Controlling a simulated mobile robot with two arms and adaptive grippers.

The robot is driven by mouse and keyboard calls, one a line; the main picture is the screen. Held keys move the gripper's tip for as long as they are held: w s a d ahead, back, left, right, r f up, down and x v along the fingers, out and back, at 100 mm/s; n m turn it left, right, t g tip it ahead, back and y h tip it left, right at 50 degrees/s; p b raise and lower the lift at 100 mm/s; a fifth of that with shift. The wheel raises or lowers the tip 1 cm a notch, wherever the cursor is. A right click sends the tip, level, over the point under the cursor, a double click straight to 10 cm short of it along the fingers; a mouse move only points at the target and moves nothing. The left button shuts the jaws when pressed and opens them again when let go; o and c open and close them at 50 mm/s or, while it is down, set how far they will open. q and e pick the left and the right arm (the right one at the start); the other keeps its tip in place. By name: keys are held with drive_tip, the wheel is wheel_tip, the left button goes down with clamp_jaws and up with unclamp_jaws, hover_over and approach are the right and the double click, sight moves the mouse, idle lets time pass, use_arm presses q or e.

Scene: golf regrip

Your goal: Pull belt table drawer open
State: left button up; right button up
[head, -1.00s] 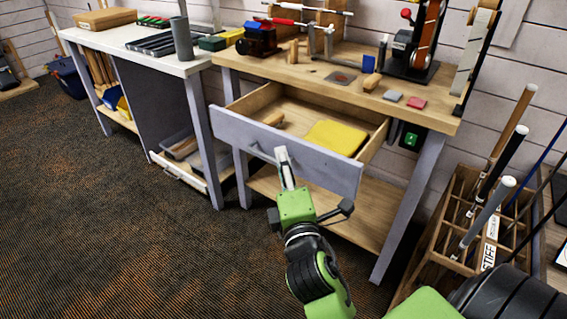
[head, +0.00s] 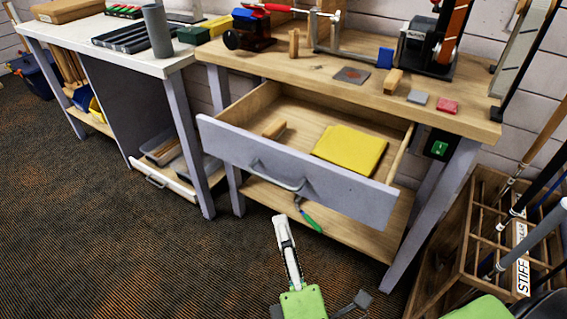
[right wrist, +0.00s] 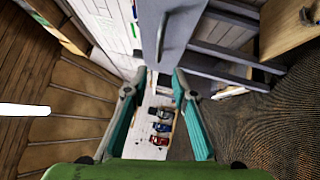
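The belt table (head: 330,80) has a wooden top and grey legs. Its grey-fronted drawer (head: 340,193) stands pulled out, with its inside showing. A yellow folded cloth (head: 350,148) and a small wooden piece (head: 274,129) lie in it. The drawer handle (head: 278,177) is a grey bar on the front. My right gripper (head: 281,222) is in front of and apart from the handle. In the right wrist view my right gripper (right wrist: 153,82) has its fingers spread with nothing between them; the grey drawer front (right wrist: 152,30) shows above. My left gripper is not in view.
A club rack (head: 465,235) with shafts stands at the right, near my right arm. A white-topped bench (head: 95,38) stands at the left. A green-handled tool (head: 311,221) lies on the lower shelf. The carpet (head: 110,235) at front left is clear.

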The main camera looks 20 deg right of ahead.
sight(269, 177)
drive_tip(key=w, duration=0.4)
drive_tip(key=w+d+r+p, duration=0.1)
drive_tip(key=w, duration=0.8)
drive_tip(key=shift+d+r, duration=0.35)
drive_tip(key=shift+r, duration=0.05)
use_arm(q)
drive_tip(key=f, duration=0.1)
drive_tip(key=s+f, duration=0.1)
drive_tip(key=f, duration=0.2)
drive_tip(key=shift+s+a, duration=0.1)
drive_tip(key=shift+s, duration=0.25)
use_arm(e)
clamp_jaws()
